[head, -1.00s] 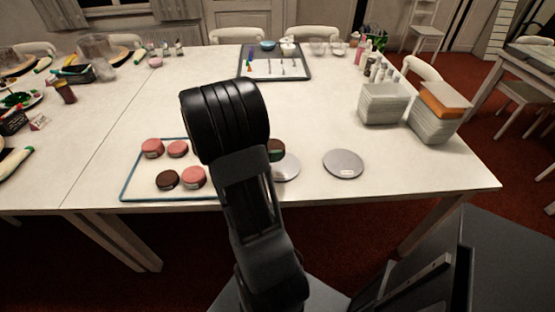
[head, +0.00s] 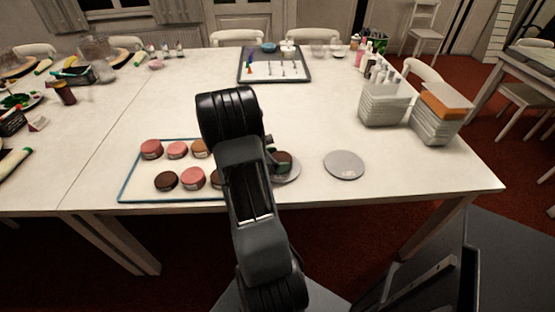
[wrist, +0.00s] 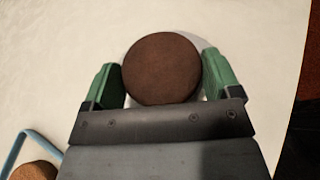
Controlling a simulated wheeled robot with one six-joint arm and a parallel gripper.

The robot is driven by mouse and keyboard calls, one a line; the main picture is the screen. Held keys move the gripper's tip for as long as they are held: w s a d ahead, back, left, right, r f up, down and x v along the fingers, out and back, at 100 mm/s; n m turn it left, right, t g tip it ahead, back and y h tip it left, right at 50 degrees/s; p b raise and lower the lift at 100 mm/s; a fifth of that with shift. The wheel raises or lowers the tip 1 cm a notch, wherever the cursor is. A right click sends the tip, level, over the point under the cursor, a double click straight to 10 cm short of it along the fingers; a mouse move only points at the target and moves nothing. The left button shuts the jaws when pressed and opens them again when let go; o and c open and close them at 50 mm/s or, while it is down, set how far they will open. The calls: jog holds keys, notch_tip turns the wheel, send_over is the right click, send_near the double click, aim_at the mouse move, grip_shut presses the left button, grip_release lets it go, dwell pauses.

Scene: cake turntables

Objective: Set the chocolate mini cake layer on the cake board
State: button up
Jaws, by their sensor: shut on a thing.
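The chocolate mini cake layer (wrist: 160,68) is a round dark brown disc between the green fingertips of my gripper (wrist: 163,82) in the wrist view. My gripper is shut on it. In the head view the layer (head: 284,162) shows just right of my arm, over the left grey round disc (head: 291,178), which looks like a cake board. My arm hides part of that disc and most of the gripper. A pale disc edge shows behind the layer in the wrist view. I cannot tell whether the layer touches the disc.
A second grey disc (head: 345,165) lies empty to the right. A blue-rimmed tray (head: 128,185) with several pink and brown cake layers is at left. White containers (head: 383,105) stand at right, and a dark-rimmed tray (head: 241,70) lies at the back. The table's middle is clear.

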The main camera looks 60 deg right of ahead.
jog(key=shift+f, duration=0.2)
jog(key=o, duration=0.8)
jog(key=shift+c, duration=0.2)
jog(key=shift+w+a+r, duration=0.1)
jog(key=shift+a+r, duration=0.05)
jog(key=shift+r, duration=0.2)
jog(key=v, duration=1.2)
jog(key=s+a+r+m+t+y, duration=0.1)
jog(key=a+r+m+t+y, duration=0.1)
jog(key=a, duration=0.7)
jog(key=s+a+r+m+t+y, duration=0.1)
jog(key=a+r+m+t+y, duration=0.2)
jog(key=a+m+y, duration=0.3)
jog(key=s+a+r+m+t+y, duration=0.1)
jog(key=a+r+m+t+y, duration=0.2)
jog(key=a, duration=0.9)
jog(key=shift+a+m+t+y+p, duration=0.3)
jog(key=shift+m+t+y, duration=0.3)
jog(key=shift+m, duration=0.4)
jog(key=shift+d+r, duration=0.1)
